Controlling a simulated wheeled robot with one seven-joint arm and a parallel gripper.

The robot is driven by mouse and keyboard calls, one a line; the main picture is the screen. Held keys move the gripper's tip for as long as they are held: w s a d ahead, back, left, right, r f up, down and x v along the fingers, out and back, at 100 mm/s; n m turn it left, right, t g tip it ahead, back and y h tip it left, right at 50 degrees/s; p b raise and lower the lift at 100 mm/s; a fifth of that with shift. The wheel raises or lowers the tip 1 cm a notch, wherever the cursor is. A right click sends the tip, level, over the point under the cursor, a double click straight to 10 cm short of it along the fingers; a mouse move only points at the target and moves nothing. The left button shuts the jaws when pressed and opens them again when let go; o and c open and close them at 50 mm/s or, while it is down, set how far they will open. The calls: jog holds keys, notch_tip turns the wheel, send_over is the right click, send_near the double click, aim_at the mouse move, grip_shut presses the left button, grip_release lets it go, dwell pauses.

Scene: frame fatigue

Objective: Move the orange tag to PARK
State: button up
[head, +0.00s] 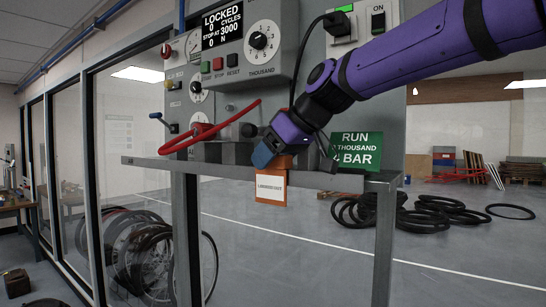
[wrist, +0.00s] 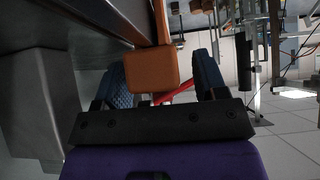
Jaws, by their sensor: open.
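The orange tag (head: 272,189) hangs at the front edge of the grey shelf, with a white label that seems to read "LOCKED OUT". My gripper (head: 264,156) is at the top of the tag, with a blue finger in front of its upper part. In the wrist view an orange block (wrist: 152,70), seemingly the tag's upper part, lies between the two blue fingers of my gripper (wrist: 161,74). The fingers are open, with a gap visible on the right side of the block. I cannot make out a PARK marking in either view.
The grey shelf (head: 225,168) runs below a control panel with a dial (head: 262,40) and a "LOCKED" display (head: 222,24). A red cable or hose (head: 205,132) lies left of my gripper. A green "RUN" sign (head: 357,149) stands to the right.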

jog(key=v, duration=1)
jog(key=shift+s+d+r, duration=0.15)
jog(key=shift+d+r, duration=0.1)
jog(key=shift+d, duration=0.05)
